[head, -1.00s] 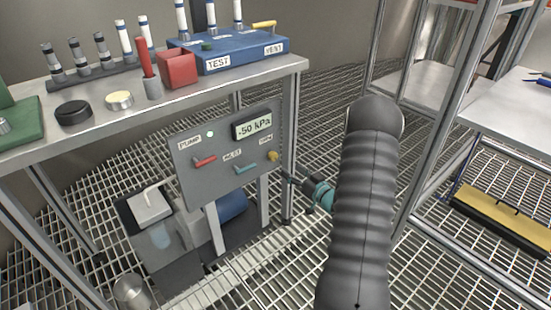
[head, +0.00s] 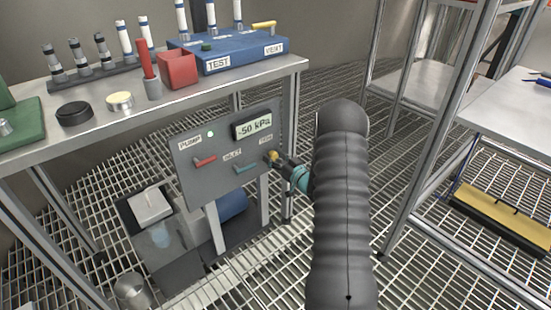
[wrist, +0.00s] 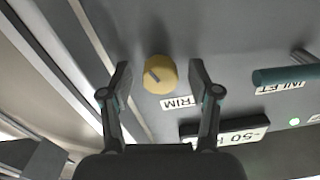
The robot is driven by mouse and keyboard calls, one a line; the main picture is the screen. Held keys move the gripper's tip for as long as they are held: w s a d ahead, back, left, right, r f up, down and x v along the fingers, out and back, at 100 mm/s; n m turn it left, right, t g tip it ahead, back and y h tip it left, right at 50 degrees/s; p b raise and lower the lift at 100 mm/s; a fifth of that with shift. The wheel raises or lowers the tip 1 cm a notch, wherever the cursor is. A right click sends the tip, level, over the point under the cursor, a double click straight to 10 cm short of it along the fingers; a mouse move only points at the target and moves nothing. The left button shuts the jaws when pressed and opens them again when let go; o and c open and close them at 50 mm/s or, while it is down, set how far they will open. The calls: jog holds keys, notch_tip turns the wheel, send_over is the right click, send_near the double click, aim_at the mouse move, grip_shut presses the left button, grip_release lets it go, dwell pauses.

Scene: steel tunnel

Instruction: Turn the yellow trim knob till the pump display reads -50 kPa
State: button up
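The yellow trim knob (head: 273,155) is on the lower right of the grey pump panel (head: 215,165). The pump display (head: 253,126) above it reads -50 kPa. In the wrist view the knob (wrist: 158,74) has a grey pointer mark and sits beside the TRIM label (wrist: 178,102). My gripper (wrist: 160,75) is open, with a finger on each side of the knob and a visible gap to both. In the head view my gripper (head: 279,159) is right at the knob and partly covers it. The display (wrist: 232,138) is upside down in the wrist view.
The panel also has a red pump lever (head: 204,161), a teal inlet lever (head: 245,168) and a lit green light (head: 210,134). A steel table (head: 190,88) with a blue test box (head: 228,52) stands above. Steel shelving (head: 425,130) stands to the right.

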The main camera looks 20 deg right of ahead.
jog(key=c, duration=1.1)
jog(key=shift+m+b, duration=0.3)
jog(key=shift+m, duration=0.4)
jog(key=o, duration=1.2)
jog(key=shift+c, duration=0.2)
jog(key=shift+s, duration=0.1)
jog(key=v, duration=1.1)
jog(key=shift+s, duration=0.4)
jog(key=shift+d, duration=0.15)
